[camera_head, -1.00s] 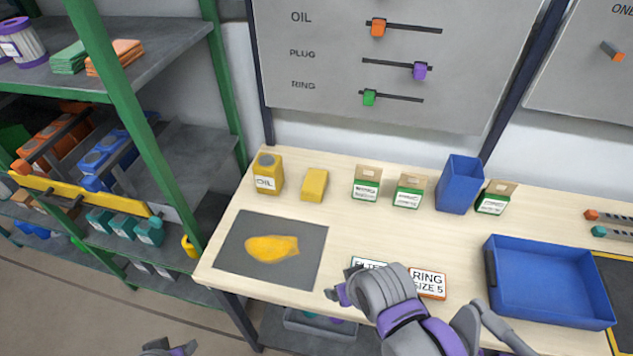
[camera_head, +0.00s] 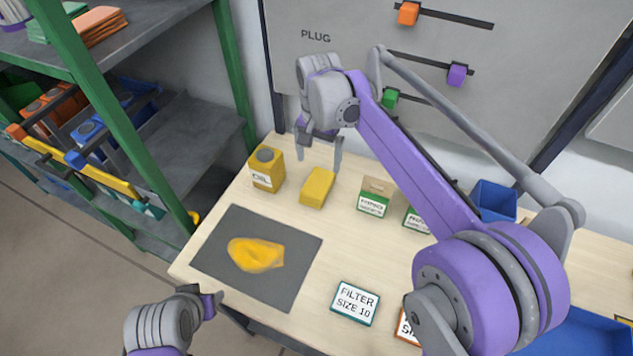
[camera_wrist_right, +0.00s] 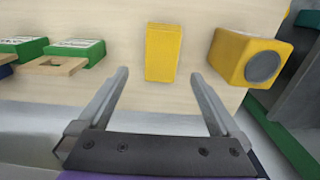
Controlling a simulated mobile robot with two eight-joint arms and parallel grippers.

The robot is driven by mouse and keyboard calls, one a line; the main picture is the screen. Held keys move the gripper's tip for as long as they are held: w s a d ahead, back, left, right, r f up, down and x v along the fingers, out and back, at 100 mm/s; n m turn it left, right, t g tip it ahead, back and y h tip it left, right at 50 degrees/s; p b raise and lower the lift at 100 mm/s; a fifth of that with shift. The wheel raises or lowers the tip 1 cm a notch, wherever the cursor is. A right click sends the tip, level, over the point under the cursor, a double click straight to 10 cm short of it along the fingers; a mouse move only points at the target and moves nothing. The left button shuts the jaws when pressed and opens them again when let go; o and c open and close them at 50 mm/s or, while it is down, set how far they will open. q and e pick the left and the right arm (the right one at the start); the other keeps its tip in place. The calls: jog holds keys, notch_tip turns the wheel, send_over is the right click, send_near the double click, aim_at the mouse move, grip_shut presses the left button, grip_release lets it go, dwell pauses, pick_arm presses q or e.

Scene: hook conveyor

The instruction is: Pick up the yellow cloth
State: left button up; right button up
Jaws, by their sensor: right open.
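The yellow cloth (camera_head: 317,187) looks like a thick, box-shaped folded pad on the table, beside the yellow oil can. It also shows in the right wrist view (camera_wrist_right: 163,52), upright in the picture. My right gripper (camera_head: 319,158) is open and empty, above the table at the cloth's back end. In the right wrist view its two fingers (camera_wrist_right: 160,76) lie either side of the cloth's near end, apart from it. My left gripper (camera_head: 208,306) is low at the front left, off the table; its jaws are not clear.
The yellow oil can (camera_head: 266,169) stands close left of the cloth. Small green-labelled boxes (camera_head: 374,196) stand to the right. A grey mat (camera_head: 216,246) with a flat yellow patch (camera_head: 256,255) lies in front. A wall panel (camera_head: 330,60) rises behind; a green-framed shelf (camera_head: 185,130) is left.

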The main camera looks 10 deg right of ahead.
aim_at(317, 184)
notch_tip(317, 184, down, 4)
jog(key=shift+s+r, duration=0.15)
jog(key=f, duration=0.5)
jog(key=shift+w+f, duration=0.3)
jog(key=shift+w, duration=0.05)
jog(key=shift+c, duration=0.2)
jog(key=shift+a, duration=0.1)
jog(key=c, duration=1.2)
